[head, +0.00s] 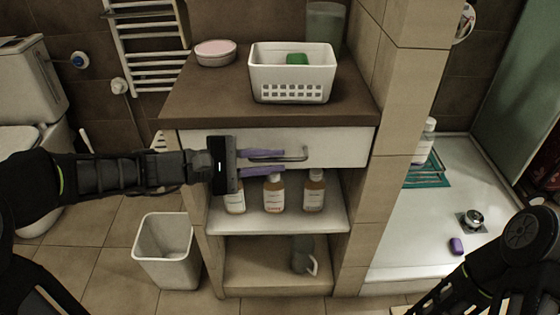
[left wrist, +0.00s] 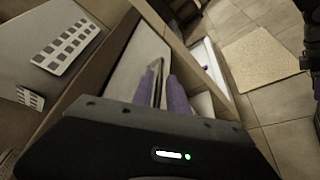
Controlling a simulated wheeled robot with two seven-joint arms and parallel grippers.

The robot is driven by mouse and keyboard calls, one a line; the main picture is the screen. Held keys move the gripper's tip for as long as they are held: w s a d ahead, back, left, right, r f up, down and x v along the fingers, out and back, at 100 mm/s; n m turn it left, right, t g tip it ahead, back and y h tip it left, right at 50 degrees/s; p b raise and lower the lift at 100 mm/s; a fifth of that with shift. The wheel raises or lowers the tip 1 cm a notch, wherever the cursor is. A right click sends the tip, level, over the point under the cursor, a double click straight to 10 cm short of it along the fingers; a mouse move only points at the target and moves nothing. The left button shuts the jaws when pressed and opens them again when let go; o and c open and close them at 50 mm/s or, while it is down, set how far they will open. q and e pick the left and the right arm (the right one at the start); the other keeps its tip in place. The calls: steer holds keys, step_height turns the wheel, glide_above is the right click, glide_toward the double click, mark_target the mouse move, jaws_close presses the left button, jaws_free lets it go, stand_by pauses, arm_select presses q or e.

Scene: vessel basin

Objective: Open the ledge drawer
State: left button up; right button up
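The ledge drawer (head: 340,147) has a white front under the brown ledge top and looks shut. Its metal bar handle (head: 296,156) runs level across the middle of the front. My left gripper (head: 283,163) comes in from the left with its purple fingers apart, one above the other, at the left part of the handle. In the left wrist view, the handle (left wrist: 157,78) shows between the two fingers (left wrist: 163,80), closer to the left one. Whether a finger touches it I cannot tell. My right arm is at the lower right; its gripper is out of view.
A white basket (head: 290,82) with a green item and a pink-lidded dish (head: 215,52) stand on the ledge top. Several bottles (head: 314,192) stand on the shelf just below the drawer. A white bin (head: 167,250) stands at the left. A tiled wall (head: 395,160) borders the right side.

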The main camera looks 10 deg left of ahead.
arm_select(q)
steer(key=shift+x, duration=1.05)
steer(key=shift+c, duration=0.3)
jaws_close()
stand_by(0.3)
